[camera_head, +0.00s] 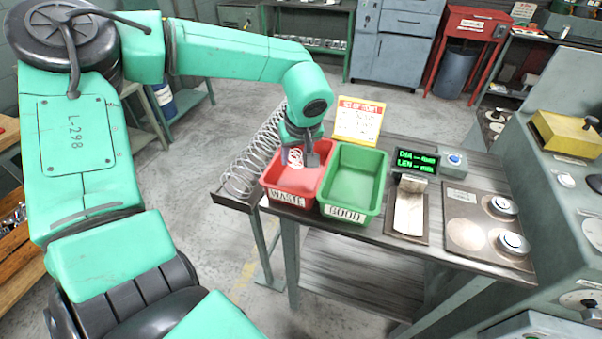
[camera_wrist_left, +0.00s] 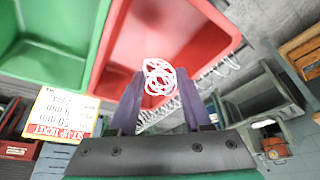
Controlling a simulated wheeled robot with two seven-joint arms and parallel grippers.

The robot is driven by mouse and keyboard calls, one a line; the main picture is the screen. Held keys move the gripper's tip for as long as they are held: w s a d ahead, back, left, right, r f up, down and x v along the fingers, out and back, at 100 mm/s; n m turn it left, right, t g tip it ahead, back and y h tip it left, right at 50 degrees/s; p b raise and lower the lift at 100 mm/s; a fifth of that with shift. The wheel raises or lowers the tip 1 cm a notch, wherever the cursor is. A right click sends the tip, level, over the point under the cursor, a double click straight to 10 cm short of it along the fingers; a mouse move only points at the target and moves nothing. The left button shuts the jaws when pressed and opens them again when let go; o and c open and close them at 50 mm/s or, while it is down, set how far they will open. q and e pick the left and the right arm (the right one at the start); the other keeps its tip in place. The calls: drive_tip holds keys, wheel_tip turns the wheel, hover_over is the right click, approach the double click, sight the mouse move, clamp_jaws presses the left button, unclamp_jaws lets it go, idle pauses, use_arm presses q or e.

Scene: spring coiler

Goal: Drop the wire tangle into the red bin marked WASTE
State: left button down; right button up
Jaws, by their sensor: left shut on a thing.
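The red bin (camera_head: 291,186) marked WASTE stands on the table in the head view, left of the green bin (camera_head: 354,180) marked GOOD. My left gripper (camera_head: 303,157) is over the red bin, pointing down. It is shut on the wire tangle (camera_wrist_left: 158,77), a small pale knot of loops, which shows between the fingertips in the left wrist view. The red bin (camera_wrist_left: 190,40) fills the area behind the tangle there. In the head view the tangle is mostly hidden by the gripper. I cannot tell how far it is from the bin's floor. My right gripper is not in view.
A long wire spring (camera_head: 252,155) lies along the table's left edge beside the red bin. A yellow set-up ticket (camera_head: 359,120) stands behind the bins. A green-lettered display (camera_head: 417,161) and a plate with round knobs (camera_head: 490,230) are to the right.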

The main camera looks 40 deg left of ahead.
use_arm(q)
drive_tip(key=shift+c, duration=1.9)
unclamp_jaws()
drive_tip(key=shift+o, duration=0.6)
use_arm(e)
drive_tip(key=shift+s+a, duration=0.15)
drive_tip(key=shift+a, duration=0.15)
use_arm(q)
drive_tip(key=b+v, duration=0.1)
drive_tip(key=v, duration=1.3)
drive_tip(key=shift+s+r+b, duration=0.15)
drive_tip(key=shift+r+b, duration=0.1)
drive_tip(key=shift+b, duration=0.05)
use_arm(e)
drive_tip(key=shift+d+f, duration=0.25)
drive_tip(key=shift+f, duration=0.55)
